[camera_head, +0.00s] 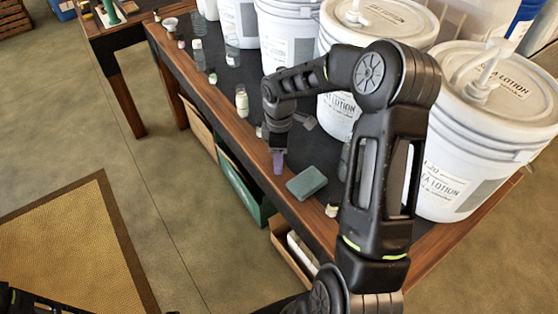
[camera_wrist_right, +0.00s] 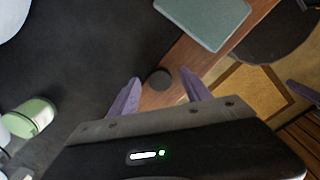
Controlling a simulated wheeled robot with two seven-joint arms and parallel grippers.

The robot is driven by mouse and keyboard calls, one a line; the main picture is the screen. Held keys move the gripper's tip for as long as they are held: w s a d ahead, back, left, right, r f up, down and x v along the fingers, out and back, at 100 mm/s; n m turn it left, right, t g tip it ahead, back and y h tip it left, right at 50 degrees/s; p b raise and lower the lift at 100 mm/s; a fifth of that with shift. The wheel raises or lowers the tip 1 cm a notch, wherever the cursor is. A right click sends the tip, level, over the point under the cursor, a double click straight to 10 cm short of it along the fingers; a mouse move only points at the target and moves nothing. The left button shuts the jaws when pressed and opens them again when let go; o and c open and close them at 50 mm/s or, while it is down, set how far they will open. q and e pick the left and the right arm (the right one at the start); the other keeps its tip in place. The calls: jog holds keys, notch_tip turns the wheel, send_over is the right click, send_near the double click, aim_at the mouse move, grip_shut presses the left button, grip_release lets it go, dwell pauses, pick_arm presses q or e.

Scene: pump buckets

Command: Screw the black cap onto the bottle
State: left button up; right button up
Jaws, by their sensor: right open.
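The black cap (camera_wrist_right: 159,79) is a small dark disc at the table's wooden edge strip in the right wrist view. My right gripper (camera_wrist_right: 160,88) is open, its purple fingers on either side of the cap; I cannot tell whether they touch it. In the head view this gripper (camera_head: 278,163) points down over the table's front edge, and the cap is hidden. A clear bottle with pale contents (camera_head: 242,100) stands beyond it. A bottle with pale green contents (camera_wrist_right: 30,118) shows at the wrist view's left. A purple finger (camera_wrist_right: 303,92), seemingly my left gripper's, shows at that view's right edge.
A teal block (camera_head: 306,182) lies beside the right gripper. Large white lotion buckets (camera_head: 485,110) line the table's back. Small bottles and jars (camera_head: 198,55) stand along the front side toward the far end. Open boxes (camera_head: 240,180) sit below the table.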

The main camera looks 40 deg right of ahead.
grip_shut()
dwell(0.5)
notch_tip(320, 180, up, 10)
dwell(0.6)
dwell(0.5)
